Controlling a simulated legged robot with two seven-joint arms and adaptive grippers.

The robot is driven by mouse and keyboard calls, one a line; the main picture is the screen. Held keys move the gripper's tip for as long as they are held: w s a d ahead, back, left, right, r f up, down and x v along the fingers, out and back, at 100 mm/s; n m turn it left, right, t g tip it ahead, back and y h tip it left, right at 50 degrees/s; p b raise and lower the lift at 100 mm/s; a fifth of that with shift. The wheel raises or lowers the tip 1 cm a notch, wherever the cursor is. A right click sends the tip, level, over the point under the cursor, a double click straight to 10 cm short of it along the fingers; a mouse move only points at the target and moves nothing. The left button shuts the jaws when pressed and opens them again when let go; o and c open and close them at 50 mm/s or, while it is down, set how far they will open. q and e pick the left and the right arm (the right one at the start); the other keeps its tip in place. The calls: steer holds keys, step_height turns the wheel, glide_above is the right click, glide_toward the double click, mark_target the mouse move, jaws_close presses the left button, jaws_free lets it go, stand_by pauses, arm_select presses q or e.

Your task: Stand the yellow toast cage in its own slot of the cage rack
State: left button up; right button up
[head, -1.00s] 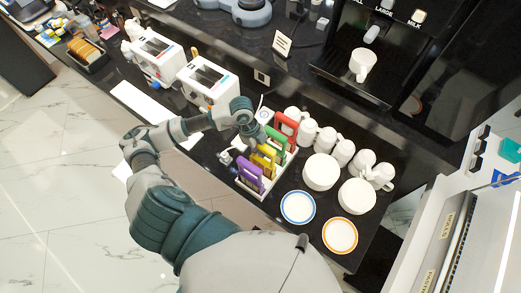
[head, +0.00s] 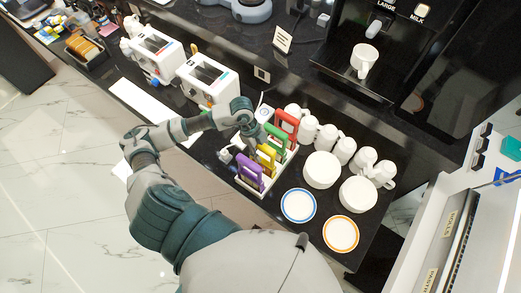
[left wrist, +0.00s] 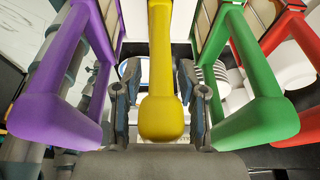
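The yellow toast cage (head: 266,156) stands in the white cage rack (head: 281,172), between the purple cage (head: 249,171) and the green cage (head: 275,136). My left gripper (head: 257,139) is over the rack at the yellow cage. In the left wrist view, the yellow handle (left wrist: 160,100) runs between my two fingers (left wrist: 159,90), with small gaps showing on both sides, so the fingers look open around it. The purple handle (left wrist: 60,115) is to the left and the green handle (left wrist: 245,115) to the right. The cage's lower end and its seating in the slot are hidden. My right gripper is out of view.
The red cage (head: 287,124) stands at the rack's far end. White cups (head: 327,137), stacked white plates (head: 321,171), a blue-rimmed plate (head: 298,205) and an orange-rimmed plate (head: 340,234) lie to the right. Two white toasters (head: 207,82) stand to the left.

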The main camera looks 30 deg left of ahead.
arm_select(q)
steer(key=v, duration=1.2)
steer(key=shift+f, duration=0.15)
stand_by(0.3)
